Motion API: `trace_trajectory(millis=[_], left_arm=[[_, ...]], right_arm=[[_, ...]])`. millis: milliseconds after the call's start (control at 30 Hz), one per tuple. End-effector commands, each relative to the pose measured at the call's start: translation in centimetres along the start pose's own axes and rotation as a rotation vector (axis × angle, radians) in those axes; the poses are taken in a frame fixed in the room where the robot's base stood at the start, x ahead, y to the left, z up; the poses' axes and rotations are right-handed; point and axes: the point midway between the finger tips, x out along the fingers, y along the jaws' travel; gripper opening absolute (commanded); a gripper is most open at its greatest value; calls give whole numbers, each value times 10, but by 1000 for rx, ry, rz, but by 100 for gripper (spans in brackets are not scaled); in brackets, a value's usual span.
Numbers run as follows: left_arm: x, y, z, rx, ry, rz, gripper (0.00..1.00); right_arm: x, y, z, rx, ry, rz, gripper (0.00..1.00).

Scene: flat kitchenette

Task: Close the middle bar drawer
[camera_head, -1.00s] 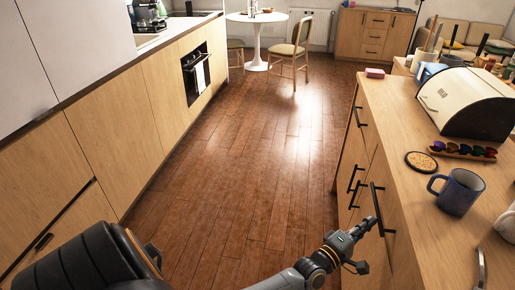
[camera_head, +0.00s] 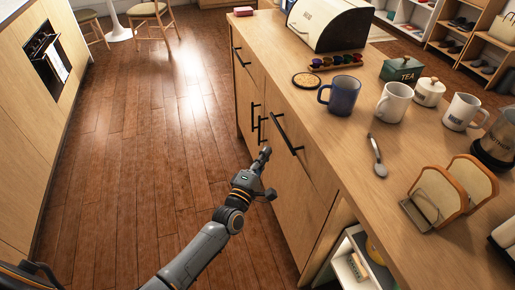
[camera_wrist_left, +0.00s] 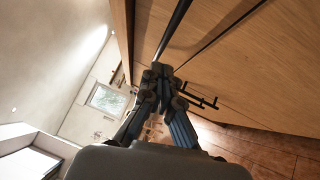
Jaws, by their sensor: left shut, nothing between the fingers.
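The bar's wooden front carries several dark handles. A drawer with a long bar handle (camera_head: 287,133) is nearest my left gripper (camera_head: 265,154). I take it as the middle bar drawer (camera_head: 300,165); I cannot tell for sure whether its front stands out from the bar. My left gripper is shut and empty, just left of and below that handle. In the left wrist view the closed fingertips (camera_wrist_left: 158,72) are close to a dark handle bar (camera_wrist_left: 175,28) on the wooden front; contact is not clear. My right gripper is not in view.
The bar top holds a blue mug (camera_head: 340,95), a bread box (camera_head: 330,22), a spoon (camera_head: 376,155) and a toast rack with bread (camera_head: 440,195). An open shelf (camera_head: 350,265) is below at the near end. The wooden floor (camera_head: 160,150) left of the bar is clear.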

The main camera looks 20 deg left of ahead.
Motion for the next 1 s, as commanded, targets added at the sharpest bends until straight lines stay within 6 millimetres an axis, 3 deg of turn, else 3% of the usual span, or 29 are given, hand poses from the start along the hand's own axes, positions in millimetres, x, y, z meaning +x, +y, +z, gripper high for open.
trace_trajectory(millis=[167, 500, 833, 933, 1000], left_arm=[[-31, 1, 0, 1, 0, -6, 0], [-85, 0, 0, 1, 0, -6, 0], [-96, -1, -1, 3, 1, -5, 0], [-100, -14, -3, 46, 1, -40, 0], [-108, -38, -7, 126, -2, -106, 0]], right_arm=[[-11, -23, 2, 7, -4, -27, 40], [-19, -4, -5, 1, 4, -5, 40], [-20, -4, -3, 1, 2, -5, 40], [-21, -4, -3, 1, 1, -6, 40], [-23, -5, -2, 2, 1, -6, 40]])
